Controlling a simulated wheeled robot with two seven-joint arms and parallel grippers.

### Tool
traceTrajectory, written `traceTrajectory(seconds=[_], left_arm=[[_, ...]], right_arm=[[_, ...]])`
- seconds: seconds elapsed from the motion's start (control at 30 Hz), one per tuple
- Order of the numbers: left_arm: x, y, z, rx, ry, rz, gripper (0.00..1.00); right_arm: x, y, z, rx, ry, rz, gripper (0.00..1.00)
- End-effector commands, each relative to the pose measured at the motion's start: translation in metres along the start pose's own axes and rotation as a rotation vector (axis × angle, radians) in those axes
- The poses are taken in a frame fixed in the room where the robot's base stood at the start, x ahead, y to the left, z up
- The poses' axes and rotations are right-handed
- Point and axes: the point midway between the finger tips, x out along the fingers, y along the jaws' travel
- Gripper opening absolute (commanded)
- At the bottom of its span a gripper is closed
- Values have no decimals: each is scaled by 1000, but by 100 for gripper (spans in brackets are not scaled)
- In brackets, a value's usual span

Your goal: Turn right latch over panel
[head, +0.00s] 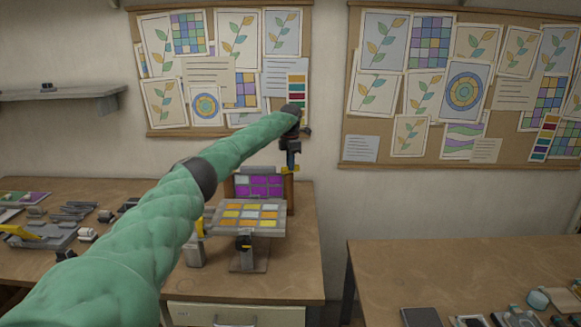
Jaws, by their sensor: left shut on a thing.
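A panel (249,215) of yellow, orange and pale squares in a grey frame lies tilted on a stand (248,258) on the wooden table. Behind it stands an upright board (258,187) with purple squares. My left arm reaches across from the lower left. My left gripper (290,165) points down at the right upper corner of the upright board. It is shut on a small yellow piece (290,169), which looks like the right latch; the jaws and arm partly hide it. Another yellow part (200,226) shows at the left of the panel, partly behind my arm. My right gripper is out of view.
The left table (300,260) holds several grey and yellow tools (45,232) at its left end. A gap separates it from the right table (450,265), which has small items at its front. Pinboards (340,165) with pictures hang on the wall behind.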

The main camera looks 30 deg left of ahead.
Motion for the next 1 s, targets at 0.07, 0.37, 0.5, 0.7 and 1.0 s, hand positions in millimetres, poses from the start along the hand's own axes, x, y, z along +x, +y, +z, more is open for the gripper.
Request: traceTrajectory(seconds=[0.07,0.37,0.5,0.7,1.0], left_arm=[[-1,1,0,66,-1,3,0],[-2,1,0,286,-2,3,0],[-2,1,0,354,-2,4,0],[-2,1,0,410,-2,4,0],[-3,1,0,431,-3,4,0]], right_arm=[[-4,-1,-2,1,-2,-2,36],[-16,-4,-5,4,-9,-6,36],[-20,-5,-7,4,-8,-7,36],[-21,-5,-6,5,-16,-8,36],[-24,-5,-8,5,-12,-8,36]])
